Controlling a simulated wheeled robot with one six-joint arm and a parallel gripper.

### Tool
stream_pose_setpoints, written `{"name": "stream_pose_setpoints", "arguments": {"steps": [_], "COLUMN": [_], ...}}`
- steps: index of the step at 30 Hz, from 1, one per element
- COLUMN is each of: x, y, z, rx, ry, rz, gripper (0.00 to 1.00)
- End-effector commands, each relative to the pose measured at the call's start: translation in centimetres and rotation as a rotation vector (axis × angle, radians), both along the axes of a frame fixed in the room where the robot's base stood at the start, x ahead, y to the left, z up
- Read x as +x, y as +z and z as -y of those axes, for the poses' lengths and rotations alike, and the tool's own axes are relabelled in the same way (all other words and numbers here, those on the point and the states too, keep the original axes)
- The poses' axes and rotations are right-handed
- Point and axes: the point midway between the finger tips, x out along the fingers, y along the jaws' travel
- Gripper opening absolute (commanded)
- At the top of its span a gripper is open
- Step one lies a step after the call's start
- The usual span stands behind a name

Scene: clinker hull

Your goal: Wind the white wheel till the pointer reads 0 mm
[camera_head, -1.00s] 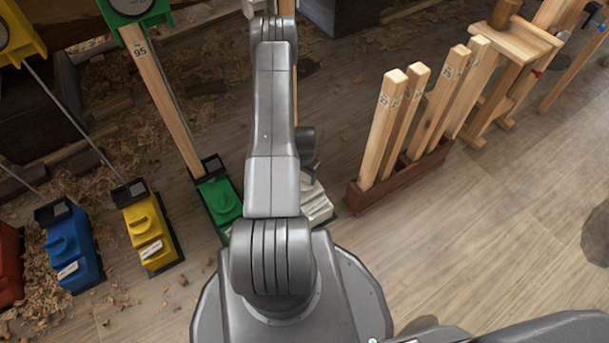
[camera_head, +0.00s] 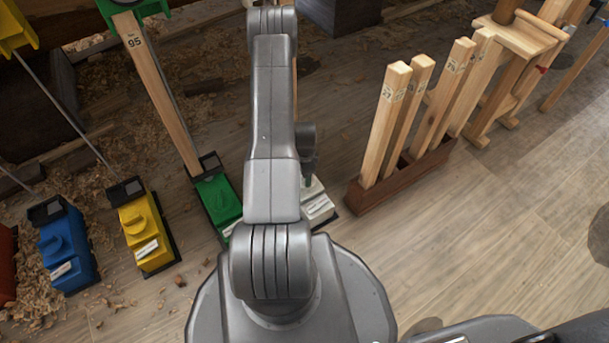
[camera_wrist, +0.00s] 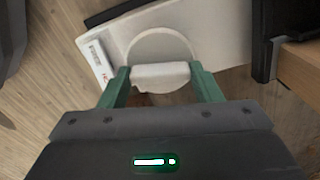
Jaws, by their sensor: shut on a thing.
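The white wheel (camera_wrist: 178,42) shows in the wrist view as a round disc with a raised bar across it, set on a white unit. My gripper (camera_wrist: 160,73) has its green fingers on either side of the bar, shut on it. In the head view the white unit (camera_head: 318,205) stands on the floor, partly hidden behind my arm. The pointer and its scale are not in clear view, so the reading cannot be told.
Green (camera_head: 217,200), yellow (camera_head: 147,232) and blue (camera_head: 68,250) units stand in a row to the left. A brown rack (camera_head: 400,175) with several upright wooden staves stands close on the right. Shavings litter the floor at left. Open floor lies at lower right.

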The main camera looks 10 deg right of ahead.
Motion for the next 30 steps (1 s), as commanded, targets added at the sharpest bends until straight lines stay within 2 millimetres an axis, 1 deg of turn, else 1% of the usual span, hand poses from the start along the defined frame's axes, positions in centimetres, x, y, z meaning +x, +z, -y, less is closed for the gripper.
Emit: {"name": "stream_pose_setpoints", "arguments": {"steps": [6, 15, 21, 30], "x": [0.05, 0.05, 0.05, 0.04], "y": [-0.06, -0.01, 0.03, 0.05], "z": [0.07, 0.08, 0.08, 0.09], "rx": [0.0, 0.0, 0.0, 0.0], "ry": [-0.168, -0.312, -0.352, -0.359], "rz": [0.002, 0.002, 0.002, 0.002], "gripper": [0.35, 0.35, 0.35, 0.35]}}
